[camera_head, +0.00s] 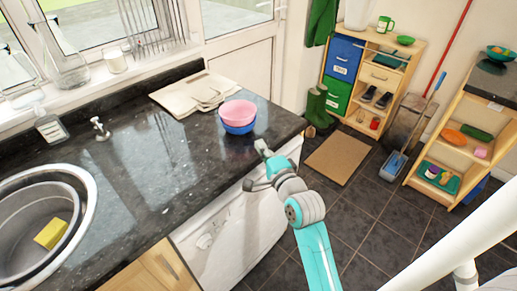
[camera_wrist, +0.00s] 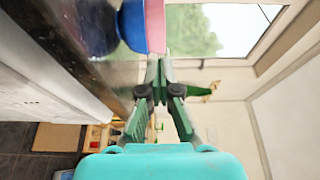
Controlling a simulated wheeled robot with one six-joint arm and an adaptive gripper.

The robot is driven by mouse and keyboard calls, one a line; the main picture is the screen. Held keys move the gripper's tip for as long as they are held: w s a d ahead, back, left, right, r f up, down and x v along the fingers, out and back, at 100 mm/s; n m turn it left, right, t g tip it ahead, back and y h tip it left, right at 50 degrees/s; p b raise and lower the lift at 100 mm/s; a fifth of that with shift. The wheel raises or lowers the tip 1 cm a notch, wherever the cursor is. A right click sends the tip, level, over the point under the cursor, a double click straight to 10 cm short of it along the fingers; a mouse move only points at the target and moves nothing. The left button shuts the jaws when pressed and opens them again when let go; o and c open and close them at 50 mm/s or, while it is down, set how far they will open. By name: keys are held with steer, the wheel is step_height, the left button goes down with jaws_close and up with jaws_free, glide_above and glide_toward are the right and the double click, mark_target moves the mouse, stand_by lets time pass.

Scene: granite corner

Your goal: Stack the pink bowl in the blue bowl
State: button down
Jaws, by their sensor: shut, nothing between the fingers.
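The pink bowl (camera_head: 238,112) sits in the blue bowl (camera_head: 239,128) on the dark granite counter, near its right front edge. In the wrist view the pink bowl (camera_wrist: 155,25) and the blue bowl (camera_wrist: 132,25) show side-on at the top, with the pink one nested against the blue one. My gripper (camera_head: 256,163) is in front of the counter edge, below and to the right of the bowls in the head view. In the wrist view my gripper (camera_wrist: 160,62) has its fingertips together, close to the pink bowl, with nothing held between them. Whether they touch the bowl I cannot tell.
A round sink (camera_head: 85,205) with a yellow sponge (camera_head: 51,233) is at the left. Folded cloth or paper (camera_head: 195,92) lies behind the bowls. The counter between sink and bowls is clear.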

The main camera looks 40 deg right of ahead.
mark_target(244, 121)
steer(key=x, duration=1)
steer(key=shift+w+d, duration=0.2)
steer(key=shift+w, duration=0.1)
steer(key=shift+x, duration=0.9)
